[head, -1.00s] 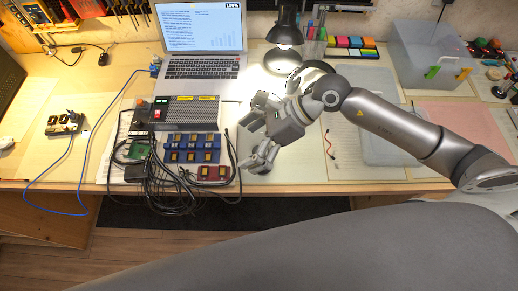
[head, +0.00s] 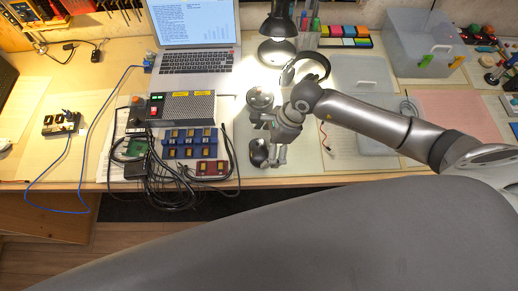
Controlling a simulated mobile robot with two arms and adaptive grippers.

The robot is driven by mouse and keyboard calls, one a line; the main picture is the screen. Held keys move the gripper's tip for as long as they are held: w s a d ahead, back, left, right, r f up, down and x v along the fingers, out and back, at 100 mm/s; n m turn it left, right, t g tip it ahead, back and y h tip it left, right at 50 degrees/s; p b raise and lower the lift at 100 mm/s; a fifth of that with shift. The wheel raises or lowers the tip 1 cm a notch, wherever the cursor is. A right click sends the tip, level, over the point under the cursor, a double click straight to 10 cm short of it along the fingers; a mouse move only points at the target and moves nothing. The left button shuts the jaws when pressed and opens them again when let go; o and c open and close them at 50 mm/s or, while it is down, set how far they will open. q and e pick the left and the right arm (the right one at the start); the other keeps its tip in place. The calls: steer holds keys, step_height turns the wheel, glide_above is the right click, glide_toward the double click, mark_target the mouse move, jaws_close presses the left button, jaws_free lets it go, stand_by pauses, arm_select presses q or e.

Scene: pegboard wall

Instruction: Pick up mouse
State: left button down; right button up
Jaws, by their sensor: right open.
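A dark rounded mouse (head: 258,152) lies on the pale mat near the table's front edge, right of the cables. My right gripper (head: 271,162) points down beside it, on its right side. Its jaws are open and nothing is held. The fingers overlap the mouse's right edge in the picture; I cannot tell if they touch it. My left gripper is not in view.
A laptop (head: 194,60), a control box (head: 184,107), blue modules (head: 190,143) and black cables lie left of the mouse. A lamp (head: 277,25) and headphones (head: 322,62) stand behind. A clear bin (head: 420,42) is at the back right.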

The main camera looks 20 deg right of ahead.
steer(key=shift+x, duration=1.35)
steer(key=shift+a, duration=0.1)
steer(key=shift+c, duration=0.3)
steer(key=shift+r, duration=0.1)
steer(key=c, duration=0.8)
steer(key=shift+c, duration=0.2)
steer(key=shift+r, duration=0.1)
